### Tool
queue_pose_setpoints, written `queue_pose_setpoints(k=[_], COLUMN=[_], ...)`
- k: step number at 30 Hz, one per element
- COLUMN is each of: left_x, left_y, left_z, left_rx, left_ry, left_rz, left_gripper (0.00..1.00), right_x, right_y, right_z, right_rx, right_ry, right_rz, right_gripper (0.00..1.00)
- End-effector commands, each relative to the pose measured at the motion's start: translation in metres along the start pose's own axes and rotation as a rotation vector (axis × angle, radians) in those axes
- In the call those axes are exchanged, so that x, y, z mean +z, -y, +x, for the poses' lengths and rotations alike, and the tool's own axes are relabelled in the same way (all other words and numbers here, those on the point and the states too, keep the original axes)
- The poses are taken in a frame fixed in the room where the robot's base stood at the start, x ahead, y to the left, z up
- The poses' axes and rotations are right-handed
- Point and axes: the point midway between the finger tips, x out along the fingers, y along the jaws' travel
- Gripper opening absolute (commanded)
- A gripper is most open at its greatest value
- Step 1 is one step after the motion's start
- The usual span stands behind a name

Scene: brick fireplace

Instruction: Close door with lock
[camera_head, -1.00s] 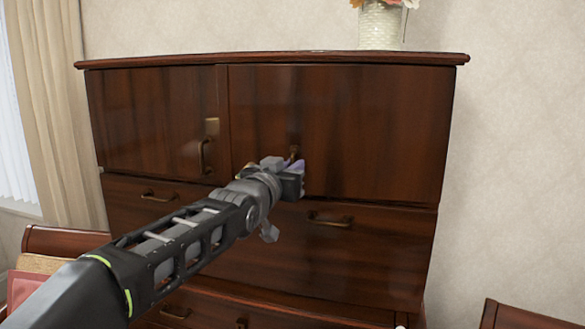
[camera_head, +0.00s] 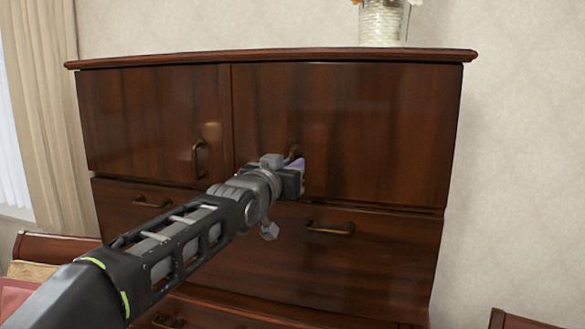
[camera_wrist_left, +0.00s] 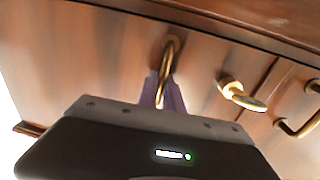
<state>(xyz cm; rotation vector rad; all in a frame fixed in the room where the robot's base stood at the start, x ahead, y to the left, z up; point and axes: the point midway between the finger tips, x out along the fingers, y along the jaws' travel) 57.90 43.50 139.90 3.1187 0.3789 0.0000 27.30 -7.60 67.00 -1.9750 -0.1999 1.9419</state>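A dark wooden cabinet (camera_head: 375,130) has two upper doors that look flush with its front. The right door's brass handle (camera_head: 295,151) also shows in the left wrist view (camera_wrist_left: 170,52). My left gripper (camera_head: 297,168) is at this handle. In the left wrist view its purple fingertips (camera_wrist_left: 163,93) lie close on both sides of the handle and appear shut on it. A brass lock piece (camera_wrist_left: 241,95) projects beside the handle near the door seam in that view. My gripper and arm hide part of the right door in the head view. My right gripper is out of view.
The left door's handle (camera_head: 199,160) is close to the seam. Drawers with brass pulls (camera_head: 330,228) lie below. A white vase (camera_head: 381,22) stands on top. Wooden furniture edges show at the lower left (camera_head: 55,246) and lower right (camera_head: 520,320).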

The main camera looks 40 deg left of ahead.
Motion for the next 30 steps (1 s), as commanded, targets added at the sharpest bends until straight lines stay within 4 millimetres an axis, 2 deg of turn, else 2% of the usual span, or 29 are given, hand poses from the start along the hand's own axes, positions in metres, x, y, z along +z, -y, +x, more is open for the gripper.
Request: queue_pose_setpoints(k=[20, 26, 30], left_x=[-0.001, 0.001, 0.001], left_y=[0.002, 0.0, 0.0], left_z=[-0.002, -0.021, -0.045], left_rx=[-0.004, -0.001, -0.001], left_ry=[-0.004, -0.006, -0.006], left_rz=[0.001, 0.001, 0.001], left_gripper=[0.18, 0.18, 0.18], right_x=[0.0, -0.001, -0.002], right_y=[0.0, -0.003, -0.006], right_z=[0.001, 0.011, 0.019], right_rx=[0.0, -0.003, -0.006], right_ry=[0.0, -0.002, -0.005], right_rz=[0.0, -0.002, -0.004], right_gripper=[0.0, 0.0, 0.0])
